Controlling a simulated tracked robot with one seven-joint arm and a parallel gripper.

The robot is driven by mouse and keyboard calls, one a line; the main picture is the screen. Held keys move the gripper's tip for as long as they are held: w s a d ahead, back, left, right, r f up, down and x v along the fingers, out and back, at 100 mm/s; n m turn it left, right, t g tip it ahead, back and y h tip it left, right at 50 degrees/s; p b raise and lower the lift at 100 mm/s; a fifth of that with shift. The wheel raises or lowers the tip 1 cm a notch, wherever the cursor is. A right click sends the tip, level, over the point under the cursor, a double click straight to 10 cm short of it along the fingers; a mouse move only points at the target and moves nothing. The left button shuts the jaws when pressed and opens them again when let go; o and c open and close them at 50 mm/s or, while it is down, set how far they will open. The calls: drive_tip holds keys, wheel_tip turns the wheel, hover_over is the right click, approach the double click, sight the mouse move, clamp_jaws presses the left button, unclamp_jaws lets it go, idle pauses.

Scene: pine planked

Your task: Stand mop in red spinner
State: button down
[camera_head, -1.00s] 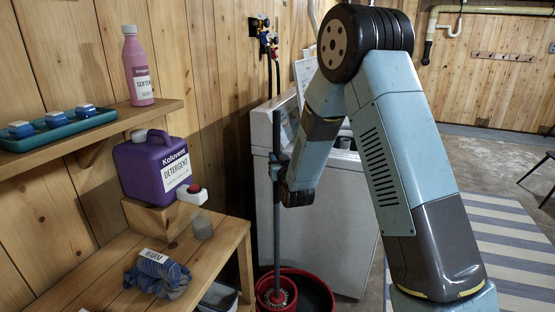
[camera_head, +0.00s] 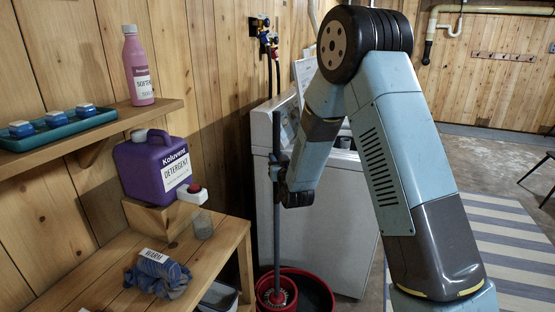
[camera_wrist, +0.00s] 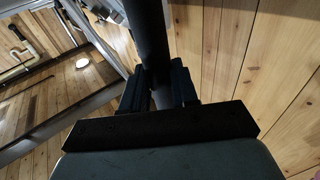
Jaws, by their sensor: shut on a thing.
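My gripper (camera_head: 277,172) is shut on the mop (camera_head: 277,232), around the upper part of its dark pole. The pole stands close to upright in the head view. In the wrist view, the pole (camera_wrist: 147,40) runs between the two dark fingers (camera_wrist: 158,88). The pole's lower end is at the red spinner (camera_head: 277,294), a round red basket in a red bucket (camera_head: 322,284) on the floor. I cannot tell whether the mop's head sits fully down in the spinner. The bottom of the bucket is cut off by the frame.
A white washing machine (camera_head: 325,225) stands right behind the pole. A wooden bench (camera_head: 95,270) at left holds a purple detergent jug (camera_head: 155,168), a cup (camera_head: 202,225) and a blue cloth (camera_head: 158,276). A shelf (camera_head: 100,137) above holds a pink bottle (camera_head: 137,70) and a tray.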

drive_tip(key=shift+f, duration=1.35)
idle(0.9)
drive_tip(key=c, duration=0.8)
unclamp_jaws()
drive_tip(key=shift+s, duration=0.1)
drive_tip(key=v, duration=1.3)
drive_tip(key=s+d+r+m+g+h, duration=0.1)
drive_tip(key=s+d+r+g+h, duration=0.35)
drive_tip(key=d+r, duration=0.75)
drive_tip(key=s+d+r+g, duration=0.2)
drive_tip(key=s, duration=0.7)
drive_tip(key=s+d+r+m+g, duration=0.1)
drive_tip(key=s+d+r+g, duration=0.2)
drive_tip(key=s, duration=0.6)
drive_tip(key=s+d+r+m+g, duration=0.1)
drive_tip(key=s+d+r+g, duration=0.1)
drive_tip(key=s, duration=0.7)
drive_tip(key=shift+s+d+r+g, duration=0.2)
drive_tip(key=shift+d+r+g, duration=0.2)
drive_tip(key=shift+g, duration=0.15)
